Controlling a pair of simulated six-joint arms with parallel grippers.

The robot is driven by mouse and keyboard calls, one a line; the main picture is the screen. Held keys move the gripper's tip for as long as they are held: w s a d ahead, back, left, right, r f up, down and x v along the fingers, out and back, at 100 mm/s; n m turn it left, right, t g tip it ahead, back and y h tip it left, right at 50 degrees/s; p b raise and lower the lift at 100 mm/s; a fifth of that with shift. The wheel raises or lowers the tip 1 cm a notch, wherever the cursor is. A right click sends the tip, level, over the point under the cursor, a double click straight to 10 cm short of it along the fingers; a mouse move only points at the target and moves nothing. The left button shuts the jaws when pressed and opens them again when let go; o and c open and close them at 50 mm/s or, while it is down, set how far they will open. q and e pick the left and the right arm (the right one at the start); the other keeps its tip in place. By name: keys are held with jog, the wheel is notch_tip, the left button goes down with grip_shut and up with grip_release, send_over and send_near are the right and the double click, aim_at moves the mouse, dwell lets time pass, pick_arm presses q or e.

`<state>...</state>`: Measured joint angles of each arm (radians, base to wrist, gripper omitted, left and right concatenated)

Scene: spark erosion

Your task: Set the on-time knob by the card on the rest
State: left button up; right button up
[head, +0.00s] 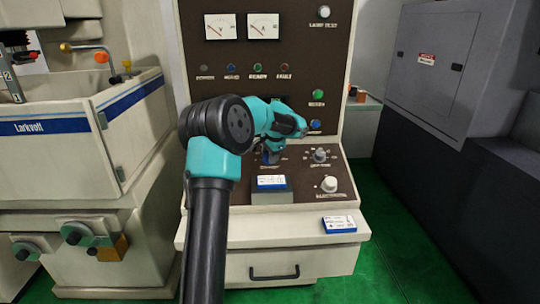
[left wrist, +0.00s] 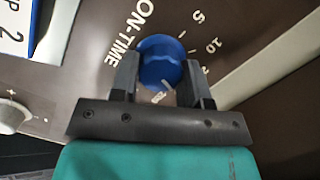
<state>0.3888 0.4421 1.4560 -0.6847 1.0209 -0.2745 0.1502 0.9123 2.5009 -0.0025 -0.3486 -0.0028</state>
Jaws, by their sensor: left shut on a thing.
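The blue on-time knob (left wrist: 158,58) sits on the dark panel beside the printed word ON-TIME and scale numbers such as 5 and 10. My left gripper (left wrist: 160,80) has one finger on each side of the knob and is shut on it. In the head view my left gripper (head: 270,148) reaches down to the sloping panel and partly hides the knob (head: 268,158). Part of a card (left wrist: 12,28) with a "2" shows in the left wrist view. My right gripper is out of view.
A grey knob (head: 320,154) and a white knob (head: 329,184) are right of the on-time knob. Another blue and white card (head: 339,224) lies on the front ledge. Meters and lamps fill the upright panel (head: 330,60). A grey cabinet (head: 430,60) stands at the right.

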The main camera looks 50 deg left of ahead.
pick_arm(q)
jog(key=shift+n, duration=0.3)
jog(key=shift+a+n+h, duration=0.1)
jog(key=shift+n+h, duration=0.6)
jog(key=shift+n, duration=2.4)
jog(key=o, duration=0.9)
jog(key=shift+o, duration=0.2)
jog(key=d+r, duration=0.1)
jog(key=r, duration=0.7)
jog(key=s+d+r, duration=0.1)
jog(key=d+r, duration=0.1)
jog(key=r, duration=0.7)
jog(key=shift+s+d, duration=0.15)
jog(key=shift+d, duration=0.15)
